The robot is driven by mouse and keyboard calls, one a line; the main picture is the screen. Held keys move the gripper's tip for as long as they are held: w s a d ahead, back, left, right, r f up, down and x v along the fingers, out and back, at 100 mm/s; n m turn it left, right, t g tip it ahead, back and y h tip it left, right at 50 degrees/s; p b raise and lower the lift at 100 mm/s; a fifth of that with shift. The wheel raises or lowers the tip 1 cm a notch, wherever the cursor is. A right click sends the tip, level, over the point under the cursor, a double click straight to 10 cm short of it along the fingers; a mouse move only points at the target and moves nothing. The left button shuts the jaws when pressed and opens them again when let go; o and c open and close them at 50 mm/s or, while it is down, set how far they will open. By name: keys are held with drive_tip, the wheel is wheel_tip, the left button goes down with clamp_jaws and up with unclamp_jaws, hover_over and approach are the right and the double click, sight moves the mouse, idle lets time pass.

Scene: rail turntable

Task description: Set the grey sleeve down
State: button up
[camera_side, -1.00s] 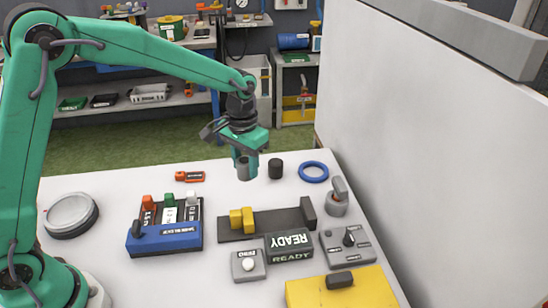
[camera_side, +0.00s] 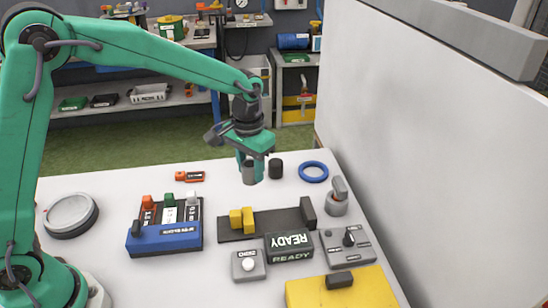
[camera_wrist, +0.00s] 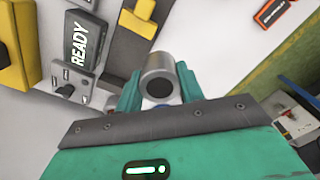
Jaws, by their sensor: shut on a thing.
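My gripper (camera_side: 251,171) is green and hangs over the back part of the white table. It is shut on the grey sleeve (camera_side: 248,172), a short metal cylinder, which looks upright between the fingers. In the wrist view the grey sleeve (camera_wrist: 159,70) sits between both green fingertips (camera_wrist: 160,92), with its dark round bore facing the camera. In the side view I cannot tell whether its lower end touches the table.
A black cylinder (camera_side: 276,168) and a blue ring (camera_side: 313,171) stand just right of my gripper. A dark fixture with a yellow block (camera_side: 241,220), a READY display (camera_side: 289,244) and a blue rack (camera_side: 164,237) lie nearer. A white wall (camera_side: 420,130) bounds the right.

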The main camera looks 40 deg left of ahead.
drive_tip(key=s+d+r+m, duration=0.1)
drive_tip(key=s+d, duration=0.3)
drive_tip(key=d, duration=0.4)
drive_tip(key=s+d, duration=0.4)
drive_tip(key=d, duration=0.4)
hover_over(286, 220)
wheel_tip(286, 220, down, 7)
drive_tip(key=shift+r, duration=0.1)
drive_tip(key=shift+f, duration=2)
drive_tip(key=shift+f, duration=0.1)
drive_tip(key=o, duration=1.2)
